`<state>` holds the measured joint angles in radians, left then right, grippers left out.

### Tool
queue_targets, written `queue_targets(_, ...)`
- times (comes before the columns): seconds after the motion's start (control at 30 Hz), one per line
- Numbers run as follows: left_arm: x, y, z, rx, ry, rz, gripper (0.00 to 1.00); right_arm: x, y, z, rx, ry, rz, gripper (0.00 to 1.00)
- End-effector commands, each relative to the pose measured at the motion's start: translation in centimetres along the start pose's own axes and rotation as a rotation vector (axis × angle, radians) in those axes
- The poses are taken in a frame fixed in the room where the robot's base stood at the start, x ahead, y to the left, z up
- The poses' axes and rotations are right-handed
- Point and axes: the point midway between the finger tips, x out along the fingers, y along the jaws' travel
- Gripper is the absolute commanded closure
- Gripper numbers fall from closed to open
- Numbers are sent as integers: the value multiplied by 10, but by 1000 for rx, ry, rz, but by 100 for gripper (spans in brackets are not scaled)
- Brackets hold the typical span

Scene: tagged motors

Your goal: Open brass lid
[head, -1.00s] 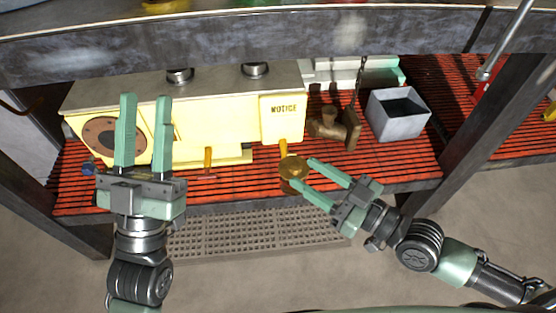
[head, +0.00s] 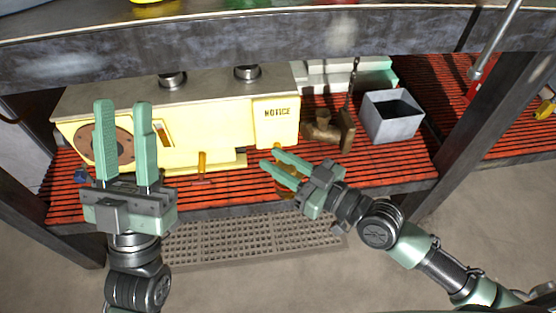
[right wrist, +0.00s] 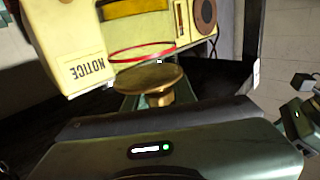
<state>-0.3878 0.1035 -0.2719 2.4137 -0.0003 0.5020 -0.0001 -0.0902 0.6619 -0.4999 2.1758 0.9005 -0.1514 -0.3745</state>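A round brass disc (right wrist: 148,78) with a short brass stem shows close in front of my right gripper in the right wrist view. In the head view a little brass (head: 286,193) shows under the right gripper; the rest is hidden. My right gripper (head: 270,157) reaches over the brass part, its fingers a little apart. Whether they press on the brass is not clear. My left gripper (head: 124,103) is open and empty in front of the yellow housing (head: 220,127), which bears a NOTICE label.
A red slatted shelf (head: 385,172) carries the housing, a brown fitting (head: 325,128) and a grey open box (head: 392,120). A dark beam (head: 250,38) crosses above. A thin red ring (right wrist: 142,52) shows behind the disc in the right wrist view.

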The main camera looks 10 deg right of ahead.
Motion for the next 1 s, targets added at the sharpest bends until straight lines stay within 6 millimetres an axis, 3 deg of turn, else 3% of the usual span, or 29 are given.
queue_targets(0.03, 0, 0, 0, 0, 0, 0, 64, 0, 0, 0, 0, 0, 0, 91)
queue_targets(0.07, 0, 0, 0, 0, 0, 0, 64, 0, 0, 0, 0, 0, 0, 99)
queue_targets(0.1, 0, 0, 0, 0, 0, 0, 64, 0, 0, 0, 0, 0, 0, 100)
queue_targets(1.0, 0, 0, 0, 0, 0, 0, 64, 0, 0, 0, 0, 0, 0, 100)
